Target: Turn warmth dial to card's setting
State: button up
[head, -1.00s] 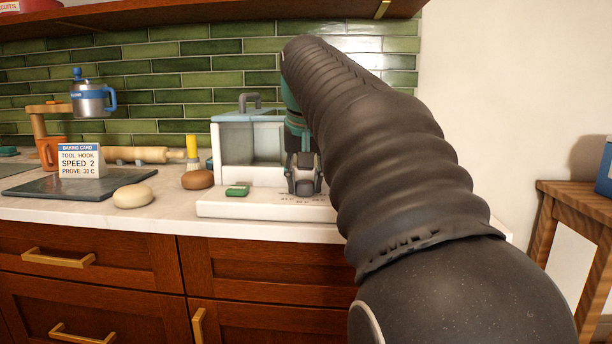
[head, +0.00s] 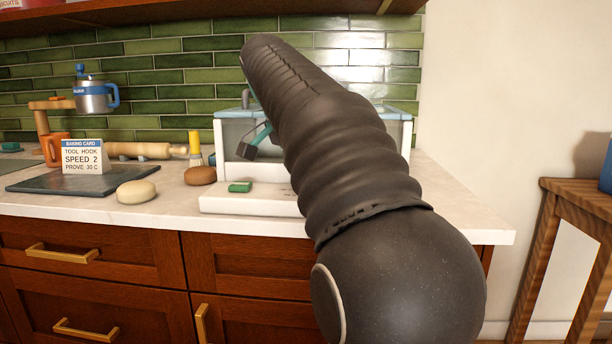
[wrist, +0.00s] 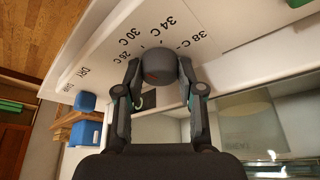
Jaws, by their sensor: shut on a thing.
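The white baking card (head: 82,157) stands at the left in the head view and reads tool hook, speed 2, prove 30 C. In the wrist view the dark round dial (wrist: 156,66) has a small orange mark on it. My gripper (wrist: 158,78) is shut on the dial, one finger on each side. Printed settings 26 C, 30 C, 34 C and 38 C (wrist: 200,39) run around the dial on the white panel (wrist: 100,45). I cannot tell exactly which one the mark lines up with. In the head view my arm hides the dial.
The glass-sided white box (head: 228,135) stands behind the panel. A green block (head: 240,187) lies on the panel's left end. A brown ball (head: 200,175), a pale dough ball (head: 136,192) and a rolling pin (head: 150,150) lie left. The counter's right end is clear.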

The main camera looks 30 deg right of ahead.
jog(key=shift+m, duration=0.5)
jog(key=o, duration=1.1)
jog(key=shift+o, duration=0.2)
jog(key=v, duration=0.7)
jog(key=shift+r, duration=0.2)
jog(key=shift+a, duration=0.1)
